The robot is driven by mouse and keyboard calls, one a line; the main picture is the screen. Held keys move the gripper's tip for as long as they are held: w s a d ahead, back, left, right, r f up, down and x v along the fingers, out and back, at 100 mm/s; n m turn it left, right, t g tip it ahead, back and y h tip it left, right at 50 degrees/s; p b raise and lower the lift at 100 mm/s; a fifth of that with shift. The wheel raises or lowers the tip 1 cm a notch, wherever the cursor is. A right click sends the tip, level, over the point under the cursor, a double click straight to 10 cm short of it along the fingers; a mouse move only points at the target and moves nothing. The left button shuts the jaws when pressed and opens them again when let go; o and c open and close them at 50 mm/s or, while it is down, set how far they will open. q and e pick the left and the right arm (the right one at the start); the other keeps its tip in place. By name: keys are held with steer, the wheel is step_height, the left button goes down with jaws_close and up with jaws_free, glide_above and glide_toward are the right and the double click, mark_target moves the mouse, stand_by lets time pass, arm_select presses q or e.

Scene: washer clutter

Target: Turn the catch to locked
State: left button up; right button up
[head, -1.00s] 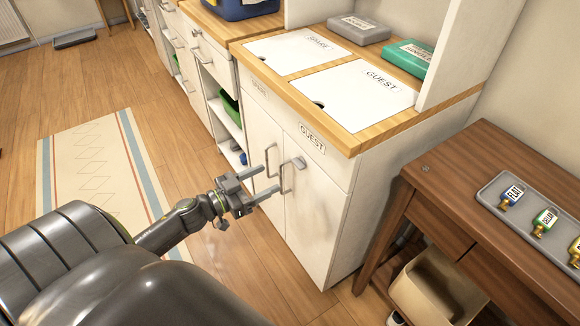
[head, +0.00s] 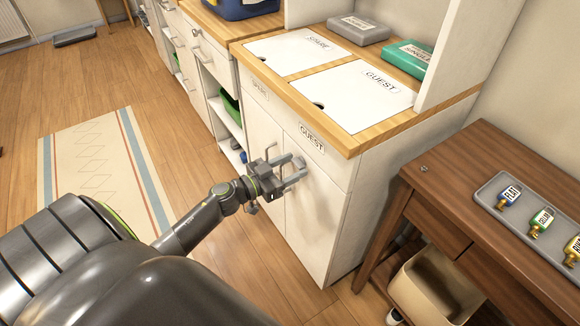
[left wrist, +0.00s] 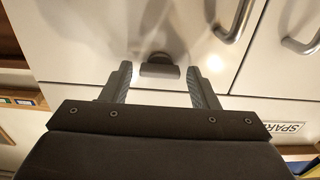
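The catch (left wrist: 159,67) is a small grey knob with a bar across it, on the white cabinet door under the GUEST label (head: 311,138). In the left wrist view its bar lies level across the picture. My left gripper (head: 294,168) is open in front of that door. In the left wrist view its two fingers (left wrist: 163,84) stand on either side of the catch, with a gap at each side. I cannot tell whether the fingertips reach past it. In the head view the gripper mostly hides the catch. My right gripper is not in view.
Two bar handles (left wrist: 236,22) stand close beside the catch. The SPARE label (left wrist: 287,127) shows on the front. White panels (head: 360,96), a grey box (head: 358,30) and a green box (head: 408,58) lie on the counter. A brown table (head: 470,190) with a tray of tags stands at right.

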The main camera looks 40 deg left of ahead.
arm_select(q)
steer(key=c, duration=0.7)
steer(key=shift+c, duration=0.2)
